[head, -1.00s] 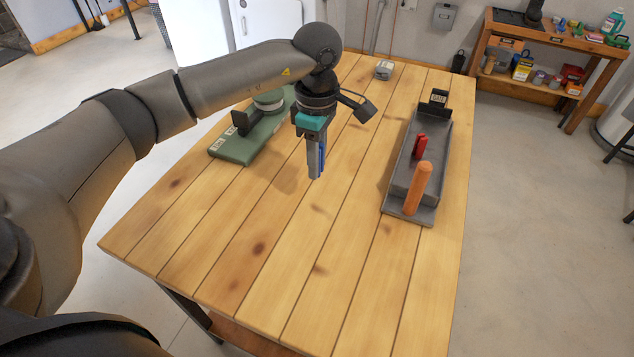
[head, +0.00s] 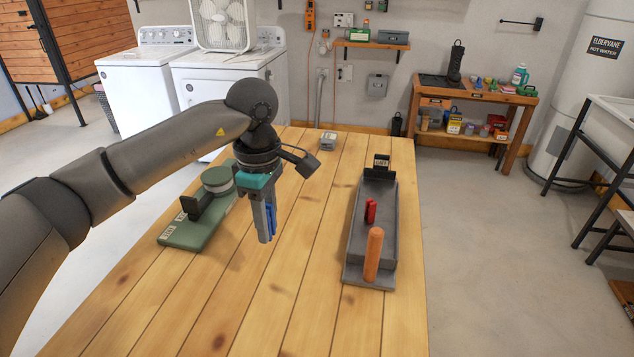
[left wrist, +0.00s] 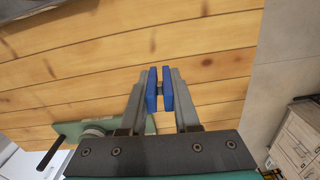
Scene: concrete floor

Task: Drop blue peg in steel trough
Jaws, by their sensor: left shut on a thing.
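My left gripper (head: 267,238) is shut on the blue peg (head: 271,220) and holds it upright above the wooden table. My right gripper is not in view.
A green base (head: 187,232) with a black bracket and a round part lies on the table left of the gripper. A small grey box (head: 328,141) sits at the far edge. The tabletop (head: 300,270) between gripper and trough is clear.

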